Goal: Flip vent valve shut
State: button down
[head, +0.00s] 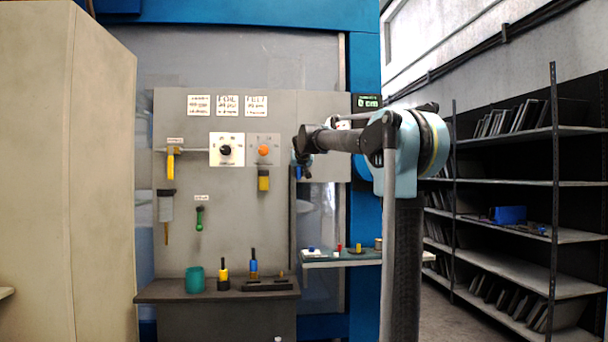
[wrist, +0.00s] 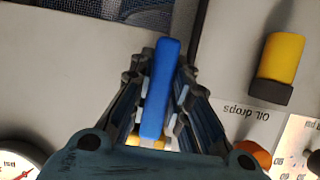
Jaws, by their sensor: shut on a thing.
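The vent valve's blue lever (wrist: 160,85) lies between my gripper's fingers in the wrist view, with a bit of brass-coloured body showing at its base. My gripper (wrist: 158,100) is shut on this lever, one finger on each side. In the head view, my gripper (head: 303,160) is at the right edge of the grey panel, and the blue lever (head: 298,173) shows just below it, pointing down. The rest of the valve is hidden behind my gripper. No label for the valve can be read.
Left of my gripper are an orange knob (head: 263,149), a yellow cylinder (head: 263,180) and a black dial knob (head: 225,150). A gauge (wrist: 18,165) is close by in the wrist view. A small shelf (head: 340,258) with small parts is below. A tall cabinet (head: 70,170) stands left.

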jog(key=shift+s+f, duration=0.15)
jog(key=shift+f, duration=0.15)
jog(key=c, duration=1.5)
grip_release()
jog(key=shift+r, duration=0.1)
jog(key=v, duration=1.1)
jog(key=shift+s+r, duration=0.2)
jog(key=shift+s, duration=0.05)
